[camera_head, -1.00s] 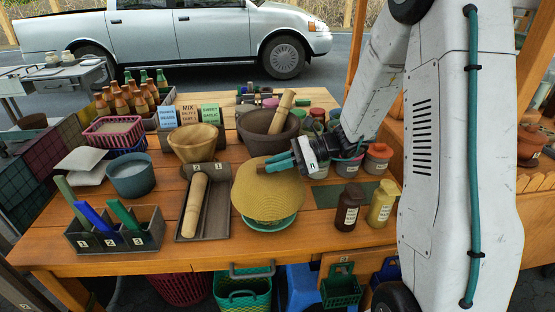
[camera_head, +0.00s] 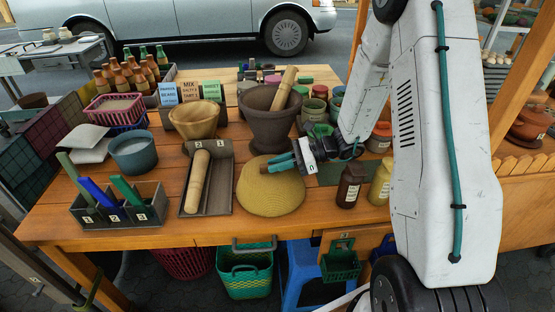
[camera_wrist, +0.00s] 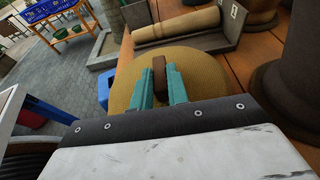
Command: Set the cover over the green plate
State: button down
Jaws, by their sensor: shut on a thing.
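The cover is a tan woven dome (camera_head: 271,192) near the front edge of the wooden table, right of the tray with the rolling pin. It also shows in the wrist view (camera_wrist: 205,68), with a brown knob (camera_wrist: 159,72) on top. My gripper (camera_head: 271,169) is shut on the cover's knob; its teal fingers (camera_wrist: 160,85) stand on both sides of it. The green plate is not visible now; the cover hides the place where it stood, and I cannot tell whether the rim touches the table.
A dark mortar with a pestle (camera_head: 268,117) stands just behind the cover. A grey tray (camera_head: 222,193) with a wooden roller is on its left. A brown jar (camera_head: 350,185) and a yellow jar (camera_head: 380,184) stand on its right. The table's front edge is close.

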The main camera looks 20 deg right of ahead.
dwell(0.4)
jog(key=c, duration=1.3)
grip_release()
jog(key=v, duration=0.7)
jog(key=shift+s+d, duration=0.1)
jog(key=shift+d, duration=0.3)
jog(key=s+a+r+n+g+h, duration=0.55)
jog(key=s+a+r+n, duration=0.35)
jog(key=s+r+n, duration=0.35)
jog(key=s+d+r+n+h, duration=0.1)
jog(key=s+r+n+h, duration=0.1)
jog(key=s, duration=0.3)
jog(key=s+r+n+t+h, duration=0.1)
jog(key=s+r+n+h, duration=0.1)
jog(key=s+n+h, duration=0.1)
jog(key=s+d+r+n+t+h, duration=0.1)
jog(key=s+r+n+h, duration=0.1)
jog(key=s, duration=0.4)
jog(key=shift+s+d+r+n+h, duration=0.15)
jog(key=shift+n+h, duration=0.2)
jog(key=shift+n, duration=0.2)
jog(key=shift+s+d+r+n+h, duration=0.2)
jog(key=shift+n+h, duration=0.1)
jog(key=shift+n, duration=0.2)
